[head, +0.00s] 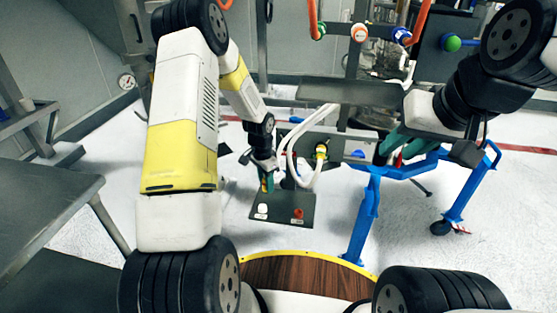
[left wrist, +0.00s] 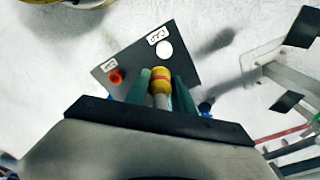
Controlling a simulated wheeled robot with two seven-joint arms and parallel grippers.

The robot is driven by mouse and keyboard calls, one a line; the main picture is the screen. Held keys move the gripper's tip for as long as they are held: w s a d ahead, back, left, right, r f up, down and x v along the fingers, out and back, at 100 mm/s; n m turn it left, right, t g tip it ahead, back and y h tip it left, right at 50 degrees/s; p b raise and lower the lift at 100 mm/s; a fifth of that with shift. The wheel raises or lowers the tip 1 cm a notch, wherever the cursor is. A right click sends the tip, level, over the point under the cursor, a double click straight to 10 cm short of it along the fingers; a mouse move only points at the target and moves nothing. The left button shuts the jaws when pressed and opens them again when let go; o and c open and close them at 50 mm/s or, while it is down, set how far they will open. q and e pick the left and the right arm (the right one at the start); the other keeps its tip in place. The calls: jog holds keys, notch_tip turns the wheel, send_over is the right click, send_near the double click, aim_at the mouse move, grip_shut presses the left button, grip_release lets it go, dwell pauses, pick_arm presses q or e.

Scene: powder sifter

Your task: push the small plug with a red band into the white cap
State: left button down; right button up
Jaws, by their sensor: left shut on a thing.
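My left gripper (head: 267,184) is above the dark plate (head: 283,203) in the head view. In the left wrist view its green fingers (left wrist: 160,90) are shut on the small plug (left wrist: 161,77), which is yellow with a red band. The white cap (left wrist: 164,49) is a round white spot on the plate, just beyond the plug's tip, and they look apart. It also shows in the head view (head: 262,209), below and slightly left of my left gripper. My right gripper (head: 403,146) has green fingers over the blue frame, and its opening is unclear.
A red-orange cap (head: 298,213) is on the same plate, right of the white cap. White hoses (head: 292,150) hang just right of my left gripper, with a yellow fitting (head: 321,152). A blue wheeled frame (head: 365,215) stands to the right. A grey table (head: 45,205) is at left.

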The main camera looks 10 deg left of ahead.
pick_arm(q)
jog(key=shift+m+g+y, duration=0.3)
jog(key=shift+s+a+f, duration=0.2)
jog(key=shift+a+f, duration=0.05)
jog(key=shift+f, duration=0.75)
jog(key=shift+s+a+f, duration=0.15)
jog(key=shift+a+f, duration=0.1)
jog(key=shift+f, duration=0.75)
jog(key=shift+s+a+f, duration=0.2)
jog(key=shift+a+f, duration=0.05)
jog(key=shift+f, duration=0.75)
jog(key=shift+f, duration=0.9)
jog(key=c, duration=1)
grip_release()
